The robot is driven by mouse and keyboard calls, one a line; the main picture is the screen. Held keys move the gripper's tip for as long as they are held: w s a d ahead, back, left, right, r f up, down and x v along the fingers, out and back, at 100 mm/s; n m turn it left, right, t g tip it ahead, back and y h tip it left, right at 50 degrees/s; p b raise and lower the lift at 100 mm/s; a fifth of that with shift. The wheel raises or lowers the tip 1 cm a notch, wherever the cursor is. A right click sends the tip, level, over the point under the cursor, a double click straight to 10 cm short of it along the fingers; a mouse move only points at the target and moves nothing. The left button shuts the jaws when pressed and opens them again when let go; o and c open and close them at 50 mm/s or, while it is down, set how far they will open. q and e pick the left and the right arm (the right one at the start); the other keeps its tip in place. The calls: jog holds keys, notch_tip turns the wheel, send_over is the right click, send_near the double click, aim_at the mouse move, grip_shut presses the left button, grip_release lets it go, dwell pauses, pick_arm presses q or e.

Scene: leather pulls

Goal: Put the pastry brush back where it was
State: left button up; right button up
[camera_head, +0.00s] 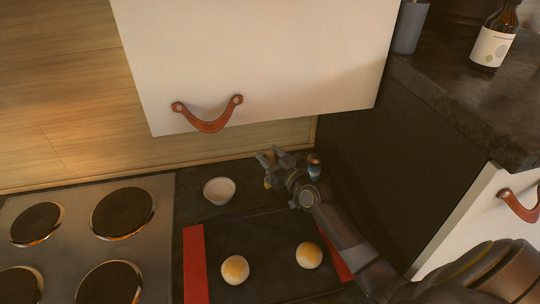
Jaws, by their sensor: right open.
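My right gripper (273,158) is open at the back of the dark counter, behind the tray and right of a small white bowl (219,190). A small yellow-tan piece (267,182) shows just below its fingers; it may be part of the pastry brush, but it is too small to be sure. I cannot tell whether the gripper touches it. A small dark container with an orange-brown top (314,164) stands just right of the gripper. My left gripper is out of view.
A dark tray with red ends (196,262) holds two glazed buns (235,269) in front. A hob (160,240) lies at left. A white cabinet front with a leather pull (207,117) hangs above. A dark side wall and a raised counter with a bottle (493,46) are at right.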

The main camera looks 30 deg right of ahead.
jog(key=s+d, duration=0.1)
jog(key=s, duration=1)
jog(key=shift+s+d, duration=0.35)
jog(key=shift+p, duration=0.3)
